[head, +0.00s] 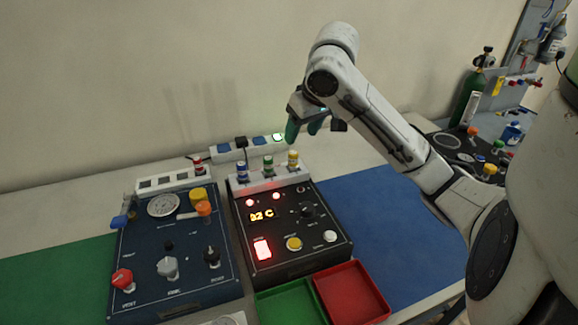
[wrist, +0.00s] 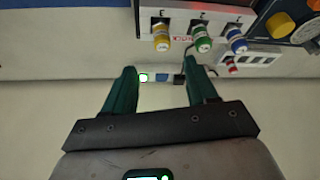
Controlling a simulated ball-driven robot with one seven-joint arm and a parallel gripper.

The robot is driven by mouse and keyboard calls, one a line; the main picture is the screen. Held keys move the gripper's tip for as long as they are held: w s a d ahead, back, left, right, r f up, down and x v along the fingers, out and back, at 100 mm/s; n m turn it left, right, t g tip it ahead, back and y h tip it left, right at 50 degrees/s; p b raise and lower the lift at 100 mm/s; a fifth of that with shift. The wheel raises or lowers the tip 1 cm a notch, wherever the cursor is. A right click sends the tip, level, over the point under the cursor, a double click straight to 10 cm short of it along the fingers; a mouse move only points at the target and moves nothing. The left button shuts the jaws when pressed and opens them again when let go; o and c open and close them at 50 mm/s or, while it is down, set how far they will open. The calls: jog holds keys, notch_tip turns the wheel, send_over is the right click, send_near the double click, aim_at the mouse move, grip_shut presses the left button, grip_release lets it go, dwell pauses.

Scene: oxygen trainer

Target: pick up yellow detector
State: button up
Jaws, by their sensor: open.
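The yellow detector (head: 293,159) stands upright at the right end of a white rack behind the dark control box. In the wrist view the yellow detector (wrist: 161,39) is at the top, ahead of the gap between my fingers, apart from them. The green detector (head: 268,166) and the blue detector (head: 242,172) stand in the same row to its left; in the wrist view they appear on its right. My gripper (head: 303,129) is open and empty, above and slightly behind the yellow detector. Its two green fingers show in the wrist view (wrist: 160,68).
A power strip (head: 230,153) with a lit green switch lies behind the rack. A dark blue panel (head: 185,275) with knobs and a gauge stands to the left. A green tray (head: 290,305) and a red tray (head: 352,292) lie in front. The blue mat (head: 385,235) is mostly clear.

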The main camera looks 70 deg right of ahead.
aim_at(293, 153)
jog(key=x, duration=0.3)
jog(key=shift+f, duration=0.1)
jog(key=shift+a+x, duration=0.15)
jog(key=shift+x, duration=1.2)
jog(key=shift+a+x, duration=0.1)
jog(key=shift+x, duration=1.2)
jog(key=shift+f, duration=0.1)
grip_shut()
